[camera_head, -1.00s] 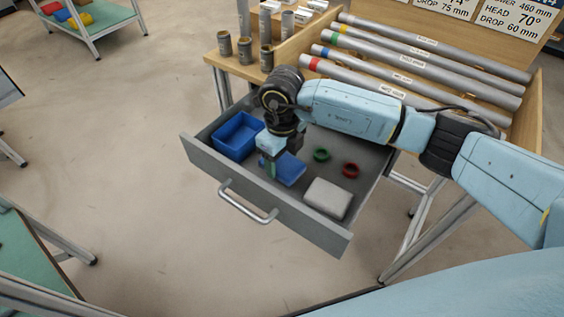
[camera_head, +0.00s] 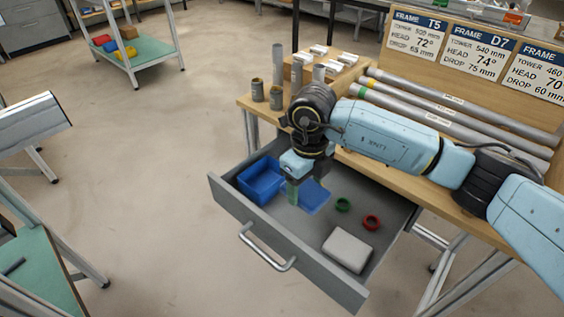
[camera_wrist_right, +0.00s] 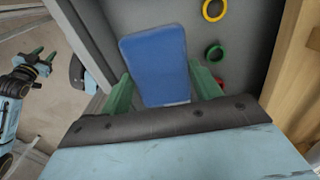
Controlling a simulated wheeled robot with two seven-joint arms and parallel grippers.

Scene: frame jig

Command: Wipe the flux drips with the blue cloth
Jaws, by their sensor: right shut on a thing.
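My right gripper (camera_head: 293,190) is over the open drawer, with its green fingers pointing down. It is shut on the blue cloth (camera_head: 314,196), a flat blue rectangle. In the right wrist view, the cloth (camera_wrist_right: 156,62) lies between the two fingers of the gripper (camera_wrist_right: 163,92). The cloth appears held a little above the drawer floor. My left gripper (camera_wrist_right: 38,58) shows small at the left edge of the right wrist view, its green fingers apart and empty. I see no flux drips in these views.
The grey drawer (camera_head: 290,262) also holds a blue bin (camera_head: 262,180), a green ring (camera_head: 343,205), a red ring (camera_head: 371,222) and a pale block (camera_head: 347,250).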

